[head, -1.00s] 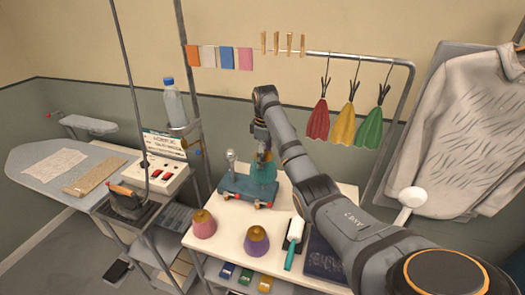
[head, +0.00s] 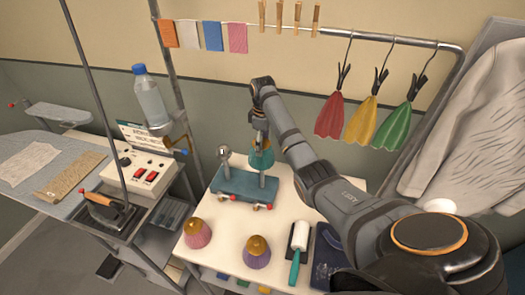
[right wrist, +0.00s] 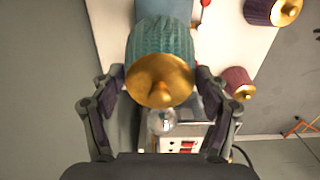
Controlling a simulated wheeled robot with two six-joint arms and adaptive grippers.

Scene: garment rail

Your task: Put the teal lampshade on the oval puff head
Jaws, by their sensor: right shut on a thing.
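The teal lampshade (head: 262,159) has a gold top and hangs below my right gripper (head: 261,138). In the right wrist view the gripper (right wrist: 162,80) has a finger on each side of the lampshade (right wrist: 160,40) and is shut on it. The lampshade is over the right post (head: 262,186) of a teal stand (head: 232,182). That post's head is not visible, so I cannot tell its shape or whether the shade rests on it. The left post carries a bare, roundish silver head (head: 223,151), also seen in the right wrist view (right wrist: 162,122). My left gripper is not in view.
A pink lampshade (head: 197,234) and a purple one (head: 257,252) stand at the white table's front. A teal-handled roller (head: 298,246) lies to their right. A bottle (head: 150,98) stands behind left. Cloths on a rail (head: 345,35) hang behind my right arm.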

